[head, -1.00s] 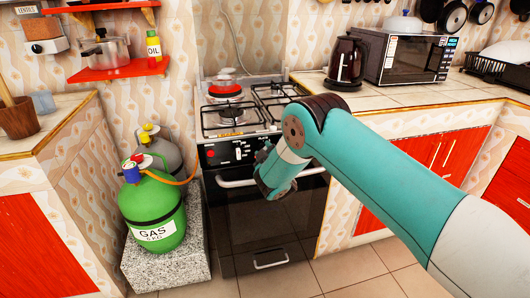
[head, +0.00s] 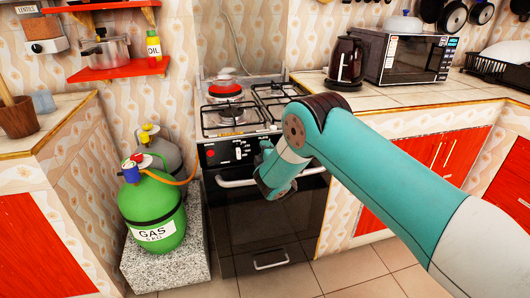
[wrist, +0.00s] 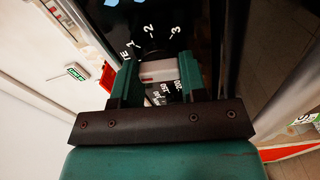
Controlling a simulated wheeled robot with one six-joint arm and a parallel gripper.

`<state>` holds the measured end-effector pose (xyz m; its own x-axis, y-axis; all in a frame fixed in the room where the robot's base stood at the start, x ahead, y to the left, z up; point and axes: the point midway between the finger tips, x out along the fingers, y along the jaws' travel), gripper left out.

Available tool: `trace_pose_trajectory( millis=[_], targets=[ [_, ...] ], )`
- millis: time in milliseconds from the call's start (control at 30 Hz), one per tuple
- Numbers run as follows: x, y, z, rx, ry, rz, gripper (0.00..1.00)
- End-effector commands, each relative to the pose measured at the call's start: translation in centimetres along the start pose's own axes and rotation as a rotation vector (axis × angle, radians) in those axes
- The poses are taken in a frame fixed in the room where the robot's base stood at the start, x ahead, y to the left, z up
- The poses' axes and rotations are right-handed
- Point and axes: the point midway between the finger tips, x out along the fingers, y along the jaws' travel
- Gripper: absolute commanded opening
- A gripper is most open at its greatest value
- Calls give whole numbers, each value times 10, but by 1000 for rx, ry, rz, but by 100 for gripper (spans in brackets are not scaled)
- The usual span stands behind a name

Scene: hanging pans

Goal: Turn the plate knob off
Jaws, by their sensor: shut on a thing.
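The plate knob (wrist: 158,70) is pale grey-white with a reddish strip on its side. It sits on the black control panel, with the numbers 1, 2 and 3 printed around it. My gripper (wrist: 157,80) has one finger on each side of the knob and is shut on it. In the head view my gripper (head: 264,155) is at the right part of the stove's front panel (head: 222,153) and hides the knob. A hot plate (head: 225,91) at the back left of the stove top looks red.
The oven handle (head: 236,183) runs just below the panel. A white knob (head: 238,153) and a red round part (head: 211,153) are left of my gripper. A green gas bottle (head: 152,210) with an orange hose stands left of the stove.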

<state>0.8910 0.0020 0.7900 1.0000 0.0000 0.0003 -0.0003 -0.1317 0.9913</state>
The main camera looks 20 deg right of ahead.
Motion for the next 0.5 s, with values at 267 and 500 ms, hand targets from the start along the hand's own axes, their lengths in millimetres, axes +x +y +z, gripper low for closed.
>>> trace_pose_trajectory(
  millis=[267, 500],
  targets=[
    [0, -1, 0, -115, 1, -2, 16],
    [0, -1, 0, -147, 1, -2, 16]
  ],
)
